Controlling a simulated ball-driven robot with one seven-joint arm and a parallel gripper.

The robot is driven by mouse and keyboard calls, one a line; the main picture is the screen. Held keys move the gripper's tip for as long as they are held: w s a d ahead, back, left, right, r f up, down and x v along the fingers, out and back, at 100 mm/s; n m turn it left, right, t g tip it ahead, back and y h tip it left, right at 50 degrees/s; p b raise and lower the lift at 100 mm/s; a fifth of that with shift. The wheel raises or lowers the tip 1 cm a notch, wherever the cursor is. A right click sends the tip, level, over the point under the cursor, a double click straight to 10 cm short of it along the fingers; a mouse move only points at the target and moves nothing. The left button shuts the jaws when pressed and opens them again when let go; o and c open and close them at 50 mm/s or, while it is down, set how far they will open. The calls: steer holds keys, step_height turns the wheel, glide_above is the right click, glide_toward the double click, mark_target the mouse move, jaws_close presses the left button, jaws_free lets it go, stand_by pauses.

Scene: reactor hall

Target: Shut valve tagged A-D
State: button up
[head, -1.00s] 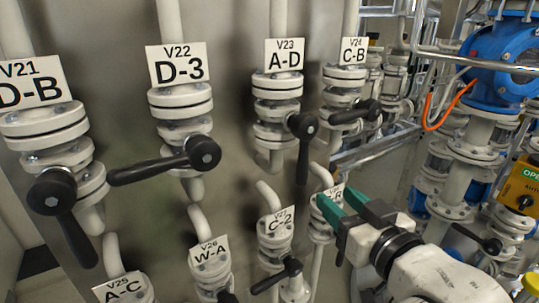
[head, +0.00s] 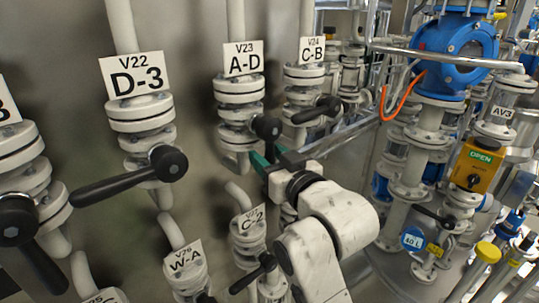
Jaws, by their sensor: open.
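The valve tagged A-D (V23) (head: 239,112) is a white flanged valve on the grey wall, left of the picture's middle. Its tag (head: 243,59) stands above it. Its black lever (head: 268,131) has a round hub on the valve's right side and points down. My gripper (head: 267,162) is open, with green fingers at the lower part of this lever. The fingers overlap the lever in the picture; I cannot tell whether it lies between them or touches them.
Neighbouring valves are D-3 (head: 140,122) at left, C-B (head: 304,90) at right and C-2 (head: 248,238) below, close to my arm. D-3's lever (head: 130,180) points left. A blue valve body (head: 455,50) and metal rail (head: 445,57) are at right.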

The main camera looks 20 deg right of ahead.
jaws_close()
stand_by(0.5)
